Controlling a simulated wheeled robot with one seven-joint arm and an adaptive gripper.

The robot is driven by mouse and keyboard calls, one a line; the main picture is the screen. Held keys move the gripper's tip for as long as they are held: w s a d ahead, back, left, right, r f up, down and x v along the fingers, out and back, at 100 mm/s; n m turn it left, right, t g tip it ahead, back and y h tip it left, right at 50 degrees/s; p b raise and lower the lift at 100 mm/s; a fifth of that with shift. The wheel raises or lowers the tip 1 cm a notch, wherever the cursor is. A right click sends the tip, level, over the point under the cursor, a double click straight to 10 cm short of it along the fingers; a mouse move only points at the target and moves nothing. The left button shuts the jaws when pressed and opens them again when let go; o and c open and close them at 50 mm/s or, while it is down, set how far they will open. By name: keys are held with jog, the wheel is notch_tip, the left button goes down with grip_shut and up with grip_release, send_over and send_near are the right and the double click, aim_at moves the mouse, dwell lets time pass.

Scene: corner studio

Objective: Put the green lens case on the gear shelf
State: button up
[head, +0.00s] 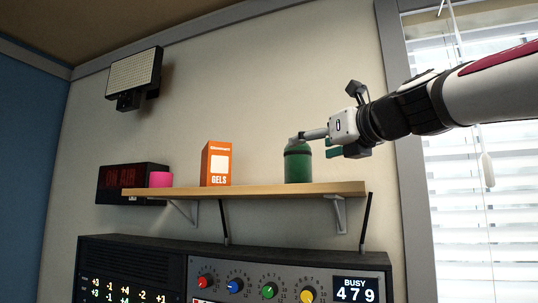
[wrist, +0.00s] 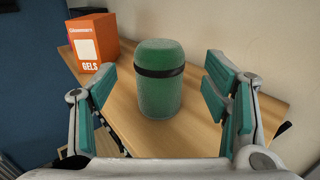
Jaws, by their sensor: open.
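The green lens case (head: 298,166) is a dark green cylinder with a black band. It stands upright on the wooden gear shelf (head: 250,190), toward the right end. The case also shows in the wrist view (wrist: 160,92), standing on the shelf top (wrist: 140,135). My gripper (head: 311,142) comes in from the right at the case's upper part. In the wrist view my gripper (wrist: 164,85) is open, with one green-padded finger on each side of the case and a visible gap to each.
A dark ON AIR sign (head: 112,181) is at the left end. A control panel (head: 270,285) sits below; a window (head: 475,190) is at right.

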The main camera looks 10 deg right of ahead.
jog(key=v, duration=0.5)
jog(key=shift+s, duration=0.2)
dwell(0.4)
